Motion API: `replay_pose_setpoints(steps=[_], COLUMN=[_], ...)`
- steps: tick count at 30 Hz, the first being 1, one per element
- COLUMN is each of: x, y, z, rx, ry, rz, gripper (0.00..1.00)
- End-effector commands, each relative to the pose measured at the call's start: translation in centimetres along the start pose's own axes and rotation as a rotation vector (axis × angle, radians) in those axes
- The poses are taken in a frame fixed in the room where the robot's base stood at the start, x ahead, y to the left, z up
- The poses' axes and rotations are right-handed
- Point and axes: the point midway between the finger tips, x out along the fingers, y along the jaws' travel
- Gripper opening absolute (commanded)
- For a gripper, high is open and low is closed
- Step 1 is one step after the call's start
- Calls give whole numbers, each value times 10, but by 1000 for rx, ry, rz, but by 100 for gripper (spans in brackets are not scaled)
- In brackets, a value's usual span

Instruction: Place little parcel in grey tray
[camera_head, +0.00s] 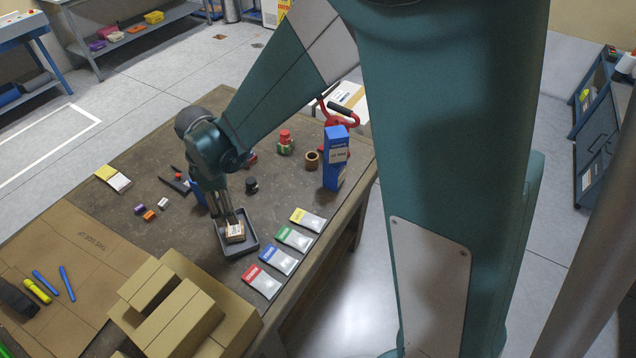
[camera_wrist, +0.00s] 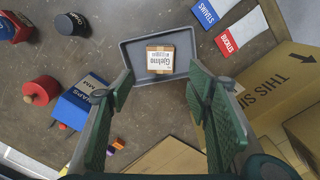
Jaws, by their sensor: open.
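The little parcel (camera_wrist: 160,60) is a small brown box with a white printed label. It lies inside the grey tray (camera_wrist: 132,50), seen from above in the wrist view. In the head view the parcel (camera_head: 235,231) sits within the walls of the tray (camera_head: 250,250) on the table. My gripper (camera_head: 232,219) is over the tray, close above the parcel in that view. In the wrist view the green finger pads (camera_wrist: 165,95) are spread wide, with nothing between them. The parcel is beyond the fingertips there and looks apart from them.
Several labelled packets, one yellow-topped (camera_head: 307,219), lie right of the tray. A tall blue box (camera_head: 334,160) stands at the right edge. A blue box (camera_wrist: 82,103) lies near the fingers.

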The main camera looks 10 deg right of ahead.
Motion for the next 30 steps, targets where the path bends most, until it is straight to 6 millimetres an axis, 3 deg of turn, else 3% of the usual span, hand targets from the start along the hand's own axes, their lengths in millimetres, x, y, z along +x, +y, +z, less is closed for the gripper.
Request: replay_pose_setpoints(steps=[11,30], x=[-23,-109], y=[0,-19], z=[24,127], rx=[86,484], ry=[18,111], rz=[29,158], gripper=[50,50])
